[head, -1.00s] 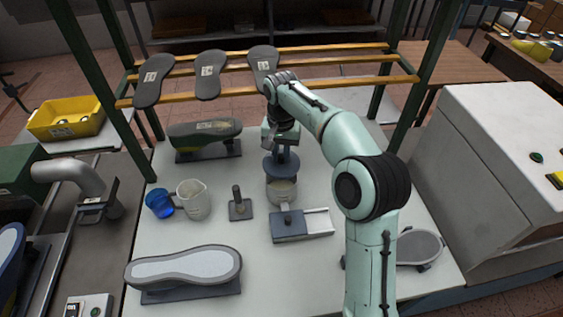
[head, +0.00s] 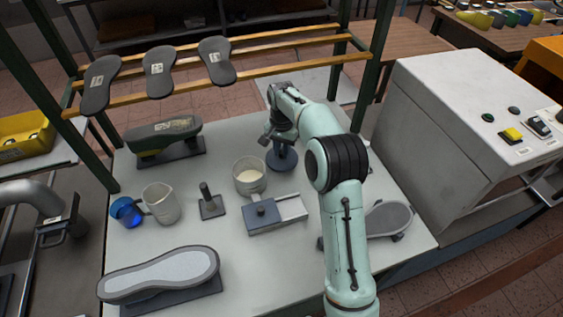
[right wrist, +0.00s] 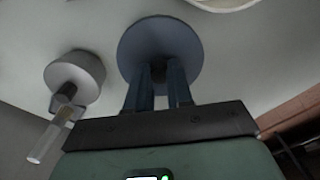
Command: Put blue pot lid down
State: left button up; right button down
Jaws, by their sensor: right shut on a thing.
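The blue-grey round pot lid (head: 282,158) is by my right gripper (head: 279,135), just right of and behind the pale pot (head: 250,175). The pot is uncovered and shows cream-coloured contents. In the right wrist view, my right gripper's fingers (right wrist: 160,88) are shut at the middle of the lid (right wrist: 158,40); the grip point itself is partly hidden. The lid is over the table, and I cannot tell whether it touches it. The pot's rim (right wrist: 225,4) shows at the top of the wrist view. My left gripper is not in view.
A grey block with a pale plate (head: 262,213) and a small stand (head: 211,203) lie in front of the pot. A jug (head: 161,203) and blue cup (head: 126,211) stand left. A shoe last (head: 163,139) is behind. Free table (head: 220,145) lies behind the pot.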

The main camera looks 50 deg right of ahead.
aim_at(282, 160)
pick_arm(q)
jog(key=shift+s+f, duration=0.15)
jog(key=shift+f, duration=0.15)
pick_arm(e)
jog(key=shift+f, duration=2.5)
jog(key=shift+f, duration=0.2)
jog(key=c, duration=1)
grip_release()
jog(key=shift+r, duration=0.1)
notch_tip(282, 160, up, 12)
jog(key=shift+w+f+p, duration=0.1)
jog(key=shift+p, duration=0.55)
jog(key=shift+r, duration=0.25)
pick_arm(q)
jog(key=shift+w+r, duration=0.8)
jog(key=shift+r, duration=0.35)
